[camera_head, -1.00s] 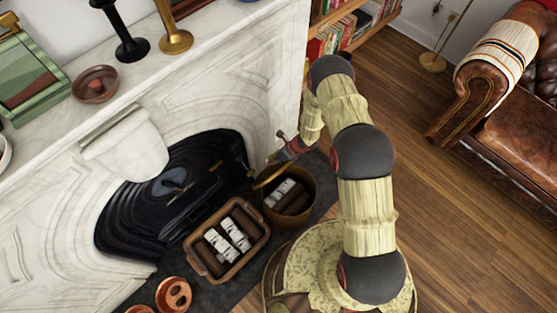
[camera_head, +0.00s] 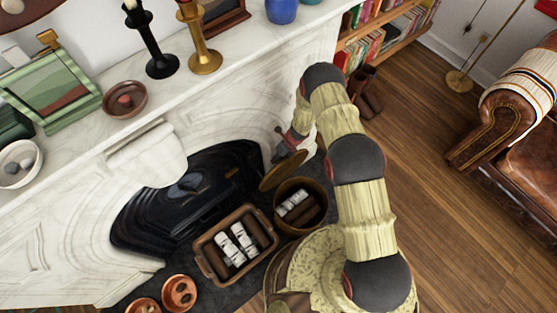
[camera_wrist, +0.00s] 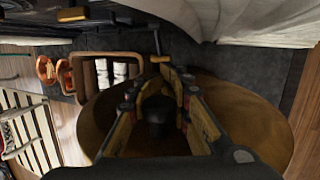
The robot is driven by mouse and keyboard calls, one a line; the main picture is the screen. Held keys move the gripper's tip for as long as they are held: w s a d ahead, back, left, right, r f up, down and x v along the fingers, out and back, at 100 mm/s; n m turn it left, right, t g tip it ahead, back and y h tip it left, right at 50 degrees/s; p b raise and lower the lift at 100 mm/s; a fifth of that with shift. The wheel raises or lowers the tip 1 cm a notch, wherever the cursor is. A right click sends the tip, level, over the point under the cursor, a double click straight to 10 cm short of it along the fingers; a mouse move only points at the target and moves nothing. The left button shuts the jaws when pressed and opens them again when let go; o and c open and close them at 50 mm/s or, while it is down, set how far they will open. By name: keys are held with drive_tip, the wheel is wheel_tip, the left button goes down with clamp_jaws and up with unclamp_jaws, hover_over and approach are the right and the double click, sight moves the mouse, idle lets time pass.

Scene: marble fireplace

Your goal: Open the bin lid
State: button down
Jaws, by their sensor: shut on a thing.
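The round brown bin (camera_head: 301,221) stands on the dark hearth, with pale and dark logs inside. Its gold-brown lid (camera_head: 284,170) is raised and steeply tilted on the fireplace side of the opening, so the logs show. My gripper (camera_head: 280,148) is behind the lid, on its fireplace side, and partly hidden there. In the wrist view the lid (camera_wrist: 248,118) spreads on both sides of my gripper (camera_wrist: 164,82). The fingers are around a dark knob-like part (camera_wrist: 158,113) of the lid; the exact contact is hard to see.
A brown log crate (camera_head: 262,256) sits left of the bin, near copper-coloured bowls (camera_head: 180,292). The black fireplace (camera_head: 185,190) and marble surround (camera_head: 225,110) are close behind. Wooden floor (camera_head: 440,220) is clear to the right.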

drive_tip(key=shift+w+a, duration=0.1)
drive_tip(key=shift+a, duration=0.05)
drive_tip(key=shift+f, duration=0.1)
idle(0.3)
drive_tip(key=c, duration=1.6)
unclamp_jaws()
drive_tip(key=v, duration=1.2)
drive_tip(key=shift+w, duration=0.1)
